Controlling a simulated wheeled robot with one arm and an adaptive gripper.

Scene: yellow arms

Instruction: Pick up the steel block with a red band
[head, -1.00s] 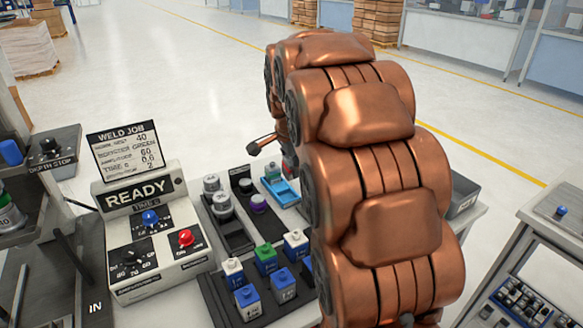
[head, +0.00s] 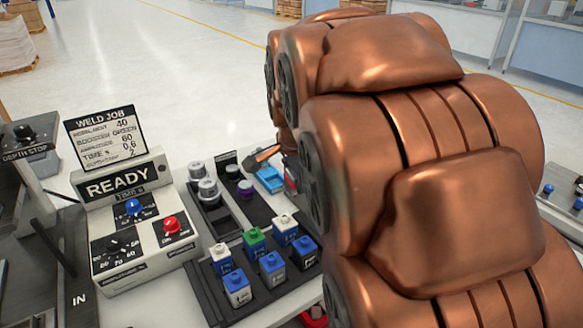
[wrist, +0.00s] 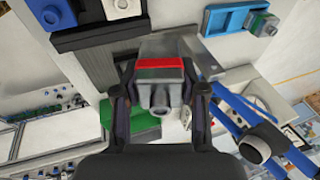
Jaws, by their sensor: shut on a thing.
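The steel block with a red band (wrist: 162,64) is between my gripper's fingers in the wrist view. It is grey, with the red stripe across it and a round stub facing the camera. My gripper (wrist: 158,86) is shut on it, one dark finger on each side. Surfaces show blurred behind the block; I cannot tell its height above them. In the head view my copper-coloured arm hides most of the gripper, and the block cannot be made out clearly.
A dark rack (head: 212,294) holds several white, blue and green blocks. Behind it are dark trays with metal and purple round parts, and a blue tray (head: 269,180). The READY control box (head: 125,222) stands left. A red item (head: 315,318) shows at the bottom edge.

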